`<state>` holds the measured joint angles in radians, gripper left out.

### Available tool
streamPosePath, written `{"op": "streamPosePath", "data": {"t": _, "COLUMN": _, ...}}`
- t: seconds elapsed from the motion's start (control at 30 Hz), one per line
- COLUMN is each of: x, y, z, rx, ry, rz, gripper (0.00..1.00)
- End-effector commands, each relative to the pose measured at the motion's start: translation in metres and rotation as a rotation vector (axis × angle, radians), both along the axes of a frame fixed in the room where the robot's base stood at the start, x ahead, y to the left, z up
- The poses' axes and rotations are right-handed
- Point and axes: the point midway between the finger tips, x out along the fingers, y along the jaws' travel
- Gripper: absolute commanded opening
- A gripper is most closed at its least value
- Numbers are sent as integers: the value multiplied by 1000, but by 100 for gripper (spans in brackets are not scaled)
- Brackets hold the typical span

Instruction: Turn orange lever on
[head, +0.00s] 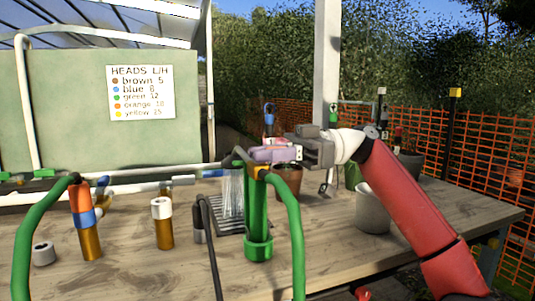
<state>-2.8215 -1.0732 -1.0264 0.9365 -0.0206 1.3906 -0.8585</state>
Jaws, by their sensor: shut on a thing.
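My gripper (274,151) reaches in from the right, level, at the top of an upright green tube (257,205). Its fingers are shut on a small part there that they mostly hide; it appears to be the orange lever. A small orange-yellow piece (262,172) shows just below the fingers, against the tube top. A green hose (294,225) curves down from this spot. How far the lever is turned cannot be told. At the left, a brass fitting (91,242) with an orange top and a blue band stands upright on the table.
The wooden table (330,258) also holds a white-topped brass fitting (163,222), a grey ring (43,254), a dark rack (228,220), a brown pot (288,182) and a white pot (372,208). White pipes and a sign board (141,92) stand behind. The front right tabletop is clear.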

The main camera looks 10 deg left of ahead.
Motion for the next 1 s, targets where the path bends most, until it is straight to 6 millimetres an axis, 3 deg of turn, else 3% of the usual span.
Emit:
{"op": "streamPosePath", "data": {"t": 0.27, "x": 0, "y": 0, "z": 1, "rx": 1, "ry": 0, "rz": 0, "gripper": 0}}
{"op": "streamPosePath", "data": {"t": 0.3, "x": 0, "y": 0, "z": 1, "rx": 1, "ry": 0, "rz": 0, "gripper": 20}}
{"op": "streamPosePath", "data": {"t": 0.43, "x": 0, "y": 0, "z": 1, "rx": 1, "ry": 1, "rz": -1, "gripper": 37}}
{"op": "streamPosePath", "data": {"t": 0.77, "x": 2, "y": -2, "z": 1, "rx": 1, "ry": 1, "rz": -2, "gripper": 38}}
{"op": "streamPosePath", "data": {"t": 1.0, "x": 21, "y": -32, "z": 2, "rx": 3, "ry": 2, "rz": -4, "gripper": 38}}
